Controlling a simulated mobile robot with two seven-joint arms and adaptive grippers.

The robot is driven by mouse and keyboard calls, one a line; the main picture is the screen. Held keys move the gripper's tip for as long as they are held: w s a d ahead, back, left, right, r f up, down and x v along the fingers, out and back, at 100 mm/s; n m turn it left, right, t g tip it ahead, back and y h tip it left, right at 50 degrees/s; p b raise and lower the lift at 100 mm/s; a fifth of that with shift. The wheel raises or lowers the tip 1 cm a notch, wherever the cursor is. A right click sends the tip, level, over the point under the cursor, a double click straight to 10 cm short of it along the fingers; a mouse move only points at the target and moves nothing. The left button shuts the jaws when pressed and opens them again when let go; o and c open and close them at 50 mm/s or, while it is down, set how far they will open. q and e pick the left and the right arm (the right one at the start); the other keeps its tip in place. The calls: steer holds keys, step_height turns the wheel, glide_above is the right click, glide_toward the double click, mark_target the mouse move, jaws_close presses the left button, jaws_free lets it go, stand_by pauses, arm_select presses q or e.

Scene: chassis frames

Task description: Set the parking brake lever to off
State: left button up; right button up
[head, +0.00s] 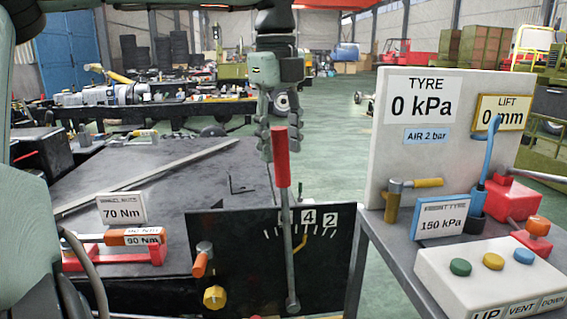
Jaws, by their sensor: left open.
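A lever with a red grip (282,157) and a long steel rod rises from a pivot low on a black panel (335,265). It stands almost upright, its top leaning slightly left. The panel has a tick scale with a 4 and a 2, and the rod partly covers another plate left of the 4. No brake or off label is readable. My left gripper (271,140) points down, open, at the upper part of the red grip. The grip overlaps its fingers in the picture, so I cannot tell whether they touch. My right gripper is not in view.
A dark bench (150,185) with a 90 Nm tool (130,237) is at left. At right are a gauge board (420,150) and a button box (490,285). Green floor shows between.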

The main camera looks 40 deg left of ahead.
mark_target(282, 167)
arm_select(q)
steer(key=f, duration=0.5)
steer(key=shift+w, duration=0.2)
jaws_close()
